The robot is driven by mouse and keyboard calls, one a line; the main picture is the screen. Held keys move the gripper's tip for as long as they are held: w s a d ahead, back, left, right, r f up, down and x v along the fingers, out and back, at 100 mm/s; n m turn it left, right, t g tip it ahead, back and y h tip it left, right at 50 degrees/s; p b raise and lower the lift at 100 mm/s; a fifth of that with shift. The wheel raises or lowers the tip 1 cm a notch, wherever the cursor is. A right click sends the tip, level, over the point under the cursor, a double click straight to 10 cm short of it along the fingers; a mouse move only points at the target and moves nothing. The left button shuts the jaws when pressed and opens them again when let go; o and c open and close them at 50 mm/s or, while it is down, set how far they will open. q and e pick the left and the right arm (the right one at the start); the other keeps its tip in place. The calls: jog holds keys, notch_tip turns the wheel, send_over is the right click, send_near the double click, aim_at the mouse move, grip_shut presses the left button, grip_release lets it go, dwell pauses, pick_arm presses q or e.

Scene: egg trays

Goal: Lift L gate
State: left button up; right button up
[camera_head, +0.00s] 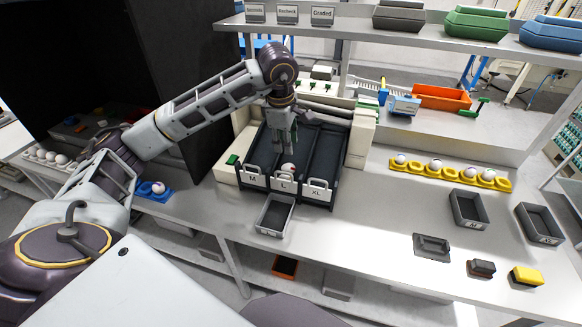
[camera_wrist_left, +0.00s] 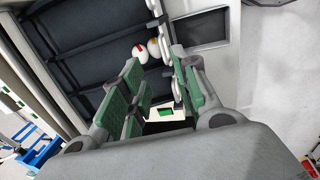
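The L gate (camera_head: 283,184), with a white handle and an "L" label, closes the front of the middle lane of the dark sorter (camera_head: 334,160). It stands between the M gate (camera_head: 252,177) and the XL gate (camera_head: 318,190). My left gripper (camera_head: 286,154) hangs over the middle lane, behind the L gate and apart from its handle. In the left wrist view my left gripper (camera_wrist_left: 155,65) has its green-padded fingers spread with nothing between them. A white egg with a red mark (camera_wrist_left: 140,53) and a brownish egg (camera_wrist_left: 154,47) lie beyond the fingertips. My right gripper is not visible.
A small grey bin (camera_head: 275,214) stands just in front of the L gate. A blue tray (camera_head: 153,193) with an egg is at the left. A shelf (camera_head: 400,30) overhangs the back.

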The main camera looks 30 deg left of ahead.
pick_arm(q)
jog(key=p, duration=0.2)
send_near(289, 174)
jog(key=f, duration=0.2)
jog(key=w+f, duration=0.1)
jog(key=f, duration=0.4)
jog(key=shift+w+a+f, duration=0.25)
jog(key=shift+w+f, duration=0.05)
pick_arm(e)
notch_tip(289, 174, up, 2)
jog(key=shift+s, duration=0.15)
pick_arm(q)
jog(key=c, duration=0.6)
grip_shut()
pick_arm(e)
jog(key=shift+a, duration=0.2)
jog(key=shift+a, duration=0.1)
